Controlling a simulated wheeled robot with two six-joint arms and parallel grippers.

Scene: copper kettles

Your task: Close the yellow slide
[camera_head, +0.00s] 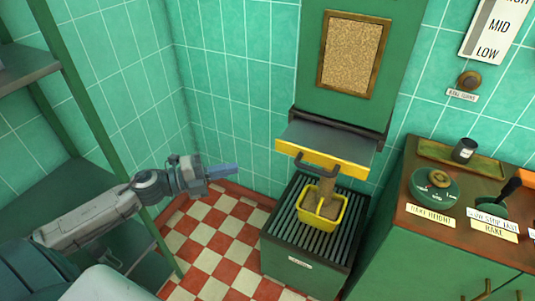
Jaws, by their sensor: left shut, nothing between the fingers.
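The yellow slide (345,165) juts out from the bottom of the green hopper (347,20), with a dark bar handle (316,158) on its front. A brown grainy stream (326,188) falls beneath it into a yellow bin (303,216), which holds a brown heap. My left gripper (234,169) is shut and empty, with bluish fingers pointing right. It is left of the slide in the picture and apart from it. My right gripper is not in view.
The bin stands on a slatted green stand (283,225). A green counter (425,245) with knobs, labels and a dark cup (464,150) is at the right. Green shelving (50,165) stands at the left. Checkered floor (215,240) shows between.

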